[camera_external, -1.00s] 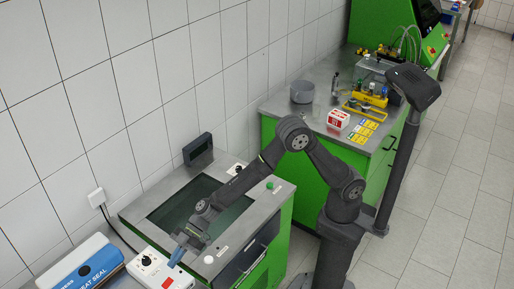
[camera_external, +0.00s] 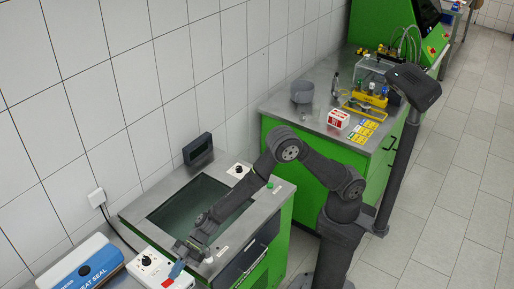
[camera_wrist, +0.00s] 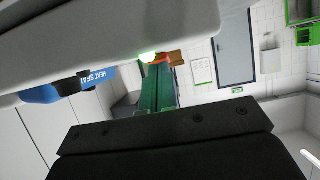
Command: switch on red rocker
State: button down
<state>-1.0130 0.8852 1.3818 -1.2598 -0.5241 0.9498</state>
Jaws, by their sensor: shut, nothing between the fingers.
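The red rocker (camera_external: 167,283) is a small red patch on the front of the white control box (camera_external: 147,262), at the lower left of the external view. My gripper (camera_external: 178,269) is shut and empty, pointing down just above and right of the rocker. In the wrist view, the two narrow teal fingers (camera_wrist: 159,88) lie side by side. A red patch (camera_wrist: 169,60) and a bright green-white spot (camera_wrist: 148,56) show by their tips. I cannot tell whether the fingers touch the rocker, or which way it is tipped.
The blue and white heat sealer (camera_external: 85,267) stands left of the control box. The bench with a sunken basin (camera_external: 180,210) lies behind, with a dark display (camera_external: 198,149) at its back. A black knob (camera_external: 146,261) sits on the control box near the rocker.

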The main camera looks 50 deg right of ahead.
jog(key=shift+r, duration=0.15)
jog(key=shift+r, duration=0.7)
jog(key=shift+r, duration=0.1)
jog(key=shift+r, duration=0.3)
jog(key=r, duration=0.3)
jog(key=shift+d, duration=0.35)
jog(key=d, duration=1)
jog(key=shift+r, duration=0.2)
